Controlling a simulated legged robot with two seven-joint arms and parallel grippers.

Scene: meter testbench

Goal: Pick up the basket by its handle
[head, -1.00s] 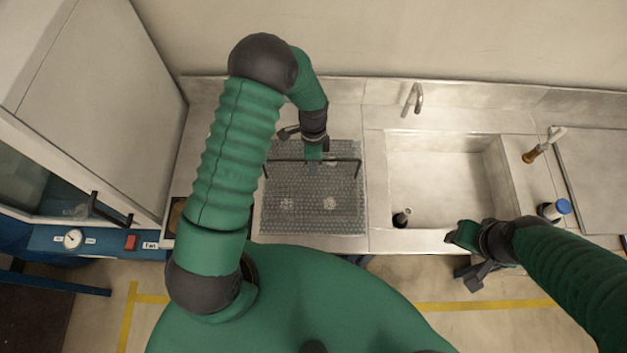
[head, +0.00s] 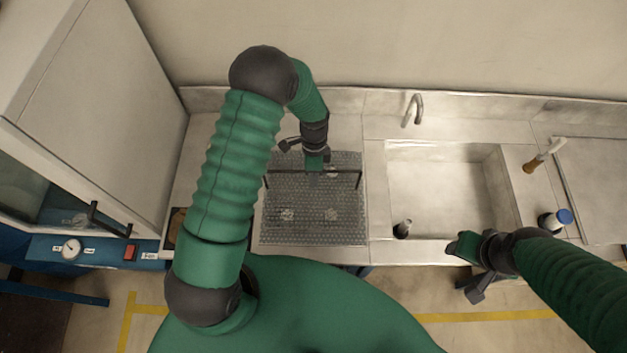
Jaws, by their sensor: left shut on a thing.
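The wire mesh basket (head: 313,230) sits in the middle of the picture, at the counter left of the sink. Its dark bar handle (head: 340,172) runs across it from left to right. Some small pale items show inside, too small to make out. My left gripper (head: 314,172) reaches down from above and is shut on the handle near its middle. The fingertips are partly hidden behind the gripper body. My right gripper (head: 462,250) hangs at the front edge of the sink, apart from the basket. I cannot tell whether its jaws are open.
A blue-capped bottle (head: 552,221) stands farther right. A large cabinet (head: 95,110) bounds the left side.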

